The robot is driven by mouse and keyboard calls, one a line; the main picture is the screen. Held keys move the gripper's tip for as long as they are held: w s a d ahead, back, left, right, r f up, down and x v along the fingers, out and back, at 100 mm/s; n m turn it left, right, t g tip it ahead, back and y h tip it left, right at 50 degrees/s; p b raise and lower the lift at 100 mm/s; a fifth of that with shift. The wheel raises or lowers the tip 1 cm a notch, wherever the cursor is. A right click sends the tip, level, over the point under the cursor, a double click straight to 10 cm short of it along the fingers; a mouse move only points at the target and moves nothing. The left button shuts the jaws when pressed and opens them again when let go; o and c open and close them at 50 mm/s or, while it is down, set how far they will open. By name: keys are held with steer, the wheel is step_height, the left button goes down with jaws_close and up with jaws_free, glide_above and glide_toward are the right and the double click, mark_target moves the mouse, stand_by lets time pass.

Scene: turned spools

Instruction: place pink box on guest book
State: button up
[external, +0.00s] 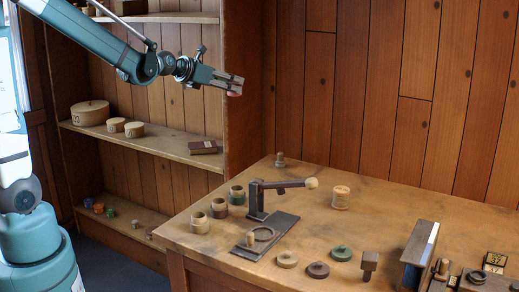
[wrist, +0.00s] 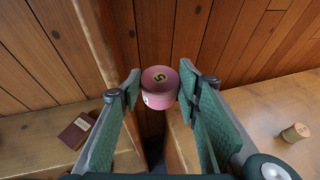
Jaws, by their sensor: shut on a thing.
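The pink box (wrist: 160,92) is a small round box with a dark mark on its lid. My gripper (wrist: 160,84) is shut on it, with a green-padded finger on each side. In the external view my gripper (external: 231,83) is high up near the shelf unit's right edge, and only a bit of the pink box (external: 236,93) shows under the fingers. The guest book (external: 203,147) is a small dark red book lying flat on the middle shelf, below and left of my gripper. The book also shows in the wrist view (wrist: 77,130), at lower left, apart from the box.
The middle shelf (external: 165,146) also holds a large round box (external: 90,112) and two small tubs (external: 134,129) left of the book. The shelf unit's side panel (external: 250,80) stands beside my gripper. The workbench (external: 330,220) at right carries several spools, jars and tools.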

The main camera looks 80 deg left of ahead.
steer(key=s+a+r+n+y, duration=0.1)
steer(key=s+a+r, duration=0.25)
steer(key=s, duration=0.25)
steer(key=b, duration=0.2)
glide_above(199, 146)
step_height(199, 146, down, 24)
steer(key=shift+w+a+g, duration=0.1)
steer(key=shift+a+g, duration=0.05)
steer(key=shift+g, duration=0.15)
steer(key=shift+f, duration=0.15)
steer(key=shift+f+b, duration=0.55)
steer(key=shift+f, duration=2.45)
steer(key=shift+f+b, duration=0.45)
steer(key=shift+f, duration=1.45)
